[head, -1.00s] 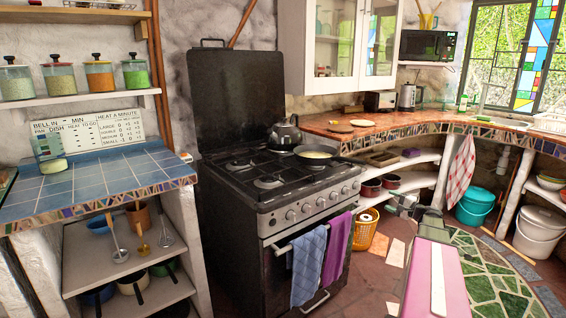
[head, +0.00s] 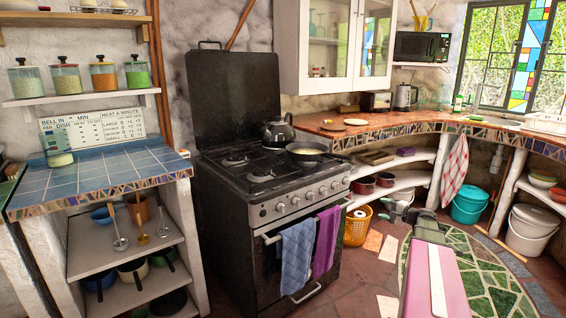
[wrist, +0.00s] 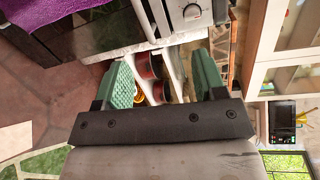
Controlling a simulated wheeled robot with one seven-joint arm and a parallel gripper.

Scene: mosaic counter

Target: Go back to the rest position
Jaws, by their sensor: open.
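My gripper shows in the wrist view (wrist: 163,72) with its two green fingers spread apart and nothing between them. Beyond the fingers I see dark red pots (wrist: 149,65) on a shelf, at a distance and apart from the fingers. In the head view my pink arm reaches in from the bottom right, above the floor in front of the curved counter. The gripper end there is small and hard to make out.
A stove (head: 275,205) with a kettle (head: 279,131) and a pan (head: 306,153) stands left of my arm. A blue-tiled counter (head: 95,175) is at far left. An orange basket (head: 357,226) and a teal bin (head: 469,205) stand near the curved counter (head: 420,127).

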